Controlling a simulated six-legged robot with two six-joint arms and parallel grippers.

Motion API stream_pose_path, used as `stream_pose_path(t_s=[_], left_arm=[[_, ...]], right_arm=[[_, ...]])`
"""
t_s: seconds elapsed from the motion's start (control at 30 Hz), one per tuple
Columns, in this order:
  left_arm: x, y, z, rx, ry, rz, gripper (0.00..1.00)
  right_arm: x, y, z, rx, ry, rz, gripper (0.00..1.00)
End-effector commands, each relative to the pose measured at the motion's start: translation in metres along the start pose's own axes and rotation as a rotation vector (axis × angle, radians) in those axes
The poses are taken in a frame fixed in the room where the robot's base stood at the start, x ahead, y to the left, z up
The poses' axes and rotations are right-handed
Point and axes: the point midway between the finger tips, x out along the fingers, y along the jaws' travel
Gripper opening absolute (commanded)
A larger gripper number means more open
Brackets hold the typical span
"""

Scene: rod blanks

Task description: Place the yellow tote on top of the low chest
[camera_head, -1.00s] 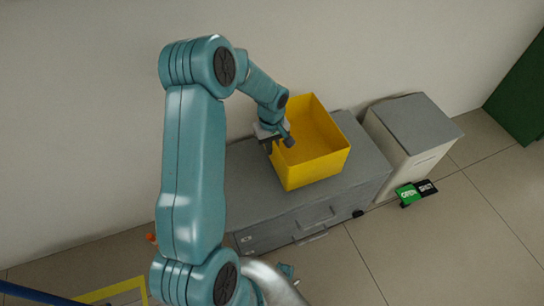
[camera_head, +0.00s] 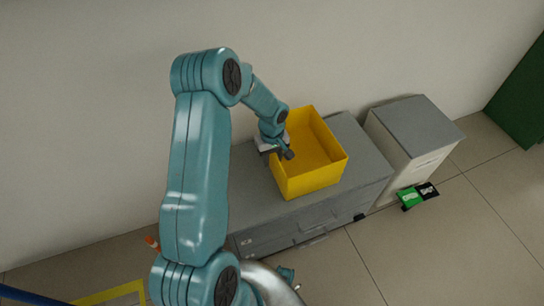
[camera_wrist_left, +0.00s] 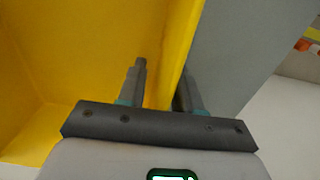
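The yellow tote (camera_head: 318,178) is an open-topped box over the top of the low grey chest (camera_head: 355,150), upright and roughly in the middle of its length. I cannot tell whether its base touches the chest. My left gripper (camera_head: 279,150) is at the tote's left wall. In the left wrist view, my left gripper (camera_wrist_left: 163,92) has one finger inside the tote (camera_wrist_left: 60,60) and one outside, with the wall between them. It appears shut on that wall. The outer finger is partly hidden by the wall. My right gripper does not show.
A white cabinet with a grey top (camera_head: 417,125) stands just right of the chest. A green and black item (camera_head: 417,195) lies on the floor before it. A green object (camera_head: 525,100) stands at the far right. The wall runs behind, and the floor at the front right is clear.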

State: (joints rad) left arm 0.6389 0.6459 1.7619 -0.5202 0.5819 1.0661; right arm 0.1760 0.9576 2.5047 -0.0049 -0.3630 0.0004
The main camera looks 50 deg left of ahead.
Motion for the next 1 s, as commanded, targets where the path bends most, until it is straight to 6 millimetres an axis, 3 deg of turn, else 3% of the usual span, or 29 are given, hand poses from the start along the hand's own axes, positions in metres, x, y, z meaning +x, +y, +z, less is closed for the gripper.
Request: stream_pose_path(t_s=[0.27, 0.7, 1.0], left_arm=[[-0.008, 0.0, 0.0, 0.0, 0.002, 0.001, 0.34], [-0.102, 0.001, 0.0, 0.001, 0.003, 0.002, 0.34], [-0.123, 0.0, 0.0, 0.0, 0.0, 0.0, 0.34]], right_arm=[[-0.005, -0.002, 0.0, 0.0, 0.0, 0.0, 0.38], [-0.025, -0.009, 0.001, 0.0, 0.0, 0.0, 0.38], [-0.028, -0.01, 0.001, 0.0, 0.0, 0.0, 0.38]])
